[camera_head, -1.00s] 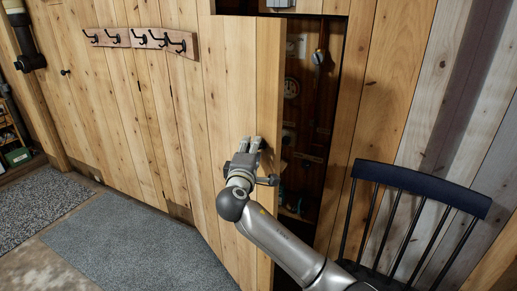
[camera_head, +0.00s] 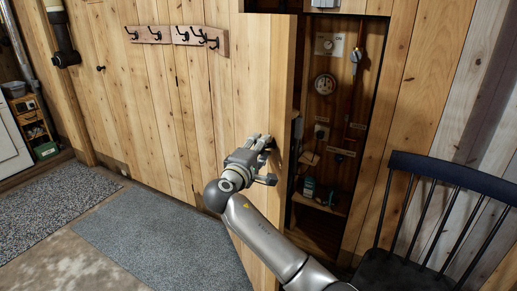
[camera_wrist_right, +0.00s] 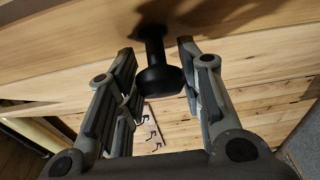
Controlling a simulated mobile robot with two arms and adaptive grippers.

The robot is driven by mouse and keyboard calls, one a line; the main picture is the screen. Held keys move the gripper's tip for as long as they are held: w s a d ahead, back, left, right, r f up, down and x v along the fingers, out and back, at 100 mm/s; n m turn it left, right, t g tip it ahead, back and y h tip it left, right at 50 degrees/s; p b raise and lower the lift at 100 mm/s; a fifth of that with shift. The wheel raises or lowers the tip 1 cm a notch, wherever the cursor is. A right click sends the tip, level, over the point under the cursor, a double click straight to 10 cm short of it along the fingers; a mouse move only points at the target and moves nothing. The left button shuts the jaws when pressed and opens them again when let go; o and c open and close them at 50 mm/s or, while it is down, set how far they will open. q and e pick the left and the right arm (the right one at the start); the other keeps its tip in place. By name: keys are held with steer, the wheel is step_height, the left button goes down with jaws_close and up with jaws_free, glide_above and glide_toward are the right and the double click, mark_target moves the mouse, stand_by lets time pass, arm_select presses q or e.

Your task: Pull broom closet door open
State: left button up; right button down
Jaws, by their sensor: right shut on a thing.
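The broom closet door (camera_head: 255,85), of pale pine planks, stands partly open, with its free edge swung out from the frame. The dark closet interior (camera_head: 325,110) shows to its right. My right gripper (camera_head: 267,147) is at the door's face near its free edge. In the right wrist view the black round knob (camera_wrist_right: 157,78) stands out from the door (camera_wrist_right: 60,62). The fingers of my right gripper (camera_wrist_right: 157,58) are on either side of the knob, shut on it. In the head view the knob is hidden by the gripper.
A dark blue spindle-backed chair (camera_head: 450,175) stands right of the closet opening. A hook rack (camera_head: 175,35) is on the wall to the left. Grey mats (camera_head: 165,235) lie on the floor left of the door. Shelf items (camera_head: 310,187) sit inside the closet.

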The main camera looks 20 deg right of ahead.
steer(key=shift+d, duration=0.1)
steer(key=c, duration=1)
jaws_free()
steer(key=shift+o, duration=0.2)
steer(key=v, duration=1.2)
